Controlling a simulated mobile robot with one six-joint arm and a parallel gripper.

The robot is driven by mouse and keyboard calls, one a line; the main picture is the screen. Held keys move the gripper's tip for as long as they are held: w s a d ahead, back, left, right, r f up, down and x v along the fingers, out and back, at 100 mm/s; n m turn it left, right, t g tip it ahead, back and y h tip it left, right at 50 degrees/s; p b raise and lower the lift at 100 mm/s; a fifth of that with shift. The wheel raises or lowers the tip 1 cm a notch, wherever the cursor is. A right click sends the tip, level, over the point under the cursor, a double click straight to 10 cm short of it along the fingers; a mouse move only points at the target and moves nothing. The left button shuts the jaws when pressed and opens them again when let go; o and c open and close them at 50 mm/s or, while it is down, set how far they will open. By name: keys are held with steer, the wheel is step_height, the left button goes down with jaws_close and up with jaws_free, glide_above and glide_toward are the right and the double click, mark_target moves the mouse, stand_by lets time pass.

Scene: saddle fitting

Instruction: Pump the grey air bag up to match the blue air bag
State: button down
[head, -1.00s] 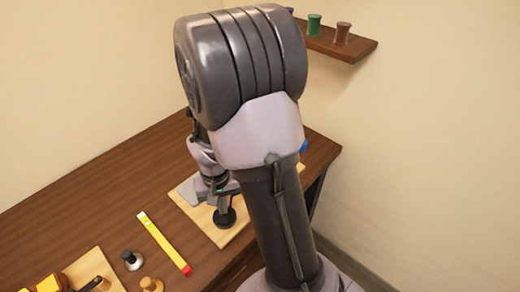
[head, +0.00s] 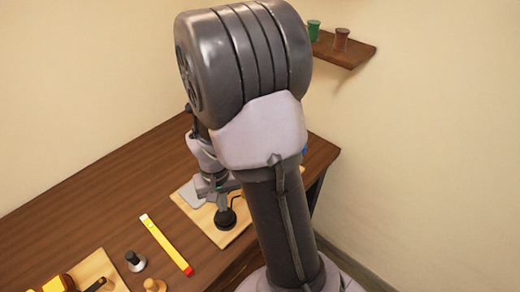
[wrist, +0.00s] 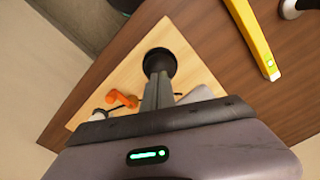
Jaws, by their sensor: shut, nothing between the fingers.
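The black pump bulb (head: 226,220) stands on a pale wooden board (head: 239,236); it also shows in the wrist view (wrist: 159,62). My gripper (wrist: 158,80) is shut and empty, its fingers pointing down at the bulb. The fingertips overlap the bulb's near edge in the wrist view; I cannot tell whether they touch it. A flat light-grey piece (head: 190,193), apparently the grey air bag, lies on the board beside my gripper and is partly hidden. A bit of blue (head: 304,149) shows behind my arm; I cannot tell whether it is the blue air bag.
An orange fitting (wrist: 122,98) sits on the board. A yellow level (head: 165,244) lies to the left on the brown table (head: 120,185). A black-knobbed piece (head: 135,261) and a wooden knob (head: 153,285) stand nearby. A wall shelf (head: 340,50) holds spools.

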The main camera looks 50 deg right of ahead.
step_height(320, 180, up, 5)
steer(key=p, duration=0.4)
steer(key=shift+r, duration=0.15)
steer(key=s+a+r+n+t+y+b, duration=0.1)
steer(key=s+a+r+t+y+b, duration=0.1)
steer(key=s+a+r+t+b, duration=0.3)
steer(key=s+a+r+b, duration=0.4)
steer(key=s+a+r, duration=0.2)
steer(key=a, duration=0.3)
steer(key=shift+s+a+r+t, duration=0.2)
steer(key=shift+a+r+t, duration=0.15)
steer(key=shift+r, duration=0.25)
